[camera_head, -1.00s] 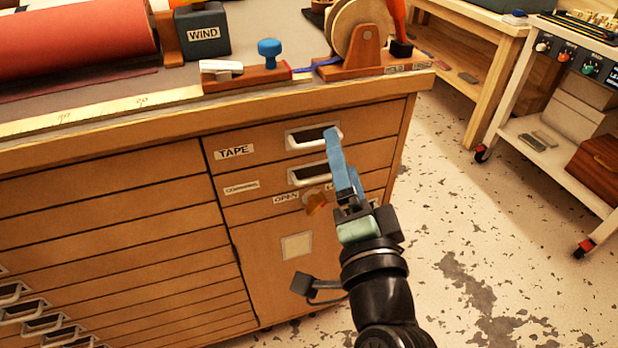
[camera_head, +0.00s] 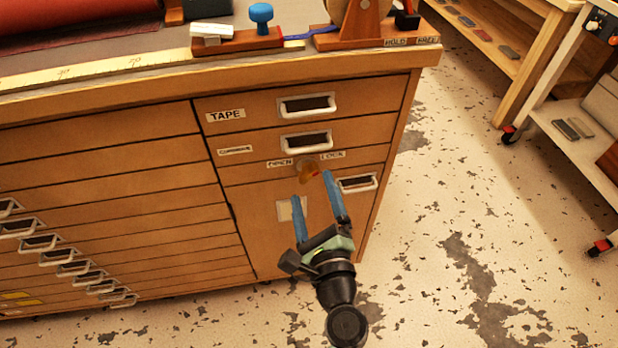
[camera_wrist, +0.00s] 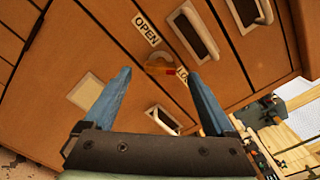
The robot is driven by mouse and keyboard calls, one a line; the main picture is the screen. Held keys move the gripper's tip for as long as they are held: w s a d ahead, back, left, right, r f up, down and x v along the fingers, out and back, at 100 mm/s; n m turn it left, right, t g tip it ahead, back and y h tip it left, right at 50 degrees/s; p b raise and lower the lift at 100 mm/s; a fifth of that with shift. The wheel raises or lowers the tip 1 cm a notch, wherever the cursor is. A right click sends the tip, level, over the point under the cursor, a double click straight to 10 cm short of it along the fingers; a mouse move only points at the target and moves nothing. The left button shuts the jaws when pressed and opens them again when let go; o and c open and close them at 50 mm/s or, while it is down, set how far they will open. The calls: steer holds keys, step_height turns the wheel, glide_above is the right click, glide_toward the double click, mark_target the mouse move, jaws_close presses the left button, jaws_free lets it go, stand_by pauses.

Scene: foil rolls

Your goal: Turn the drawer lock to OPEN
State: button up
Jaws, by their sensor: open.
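The drawer lock (camera_head: 308,169) is a small brass-orange knob with a red mark, on the cabinet front between the OPEN label (camera_head: 280,163) and the LOCK label (camera_head: 332,155). In the wrist view the lock (camera_wrist: 158,65) shows ahead of and between my fingers, with its red mark toward the LOCK side. The OPEN label (camera_wrist: 146,28) is clear there; the LOCK label (camera_wrist: 184,77) is partly hidden by a finger. My gripper (camera_head: 312,182) is open and empty, its blue fingers just below the lock in the head view. In the wrist view the fingertips (camera_wrist: 159,72) look apart from it.
Drawer handles sit above the lock (camera_head: 306,140) and at its lower right (camera_head: 357,183), close to my right finger. A TAPE label (camera_head: 226,114) marks the top drawer. The worktop edge (camera_head: 230,82) overhangs above. The floor (camera_head: 450,190) to the right is open.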

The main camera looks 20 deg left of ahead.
mark_target(309, 178)
steer(key=shift+x, duration=2.05)
steer(key=shift+c, duration=0.2)
steer(key=c, duration=1.3)
steer(key=shift+c, duration=0.2)
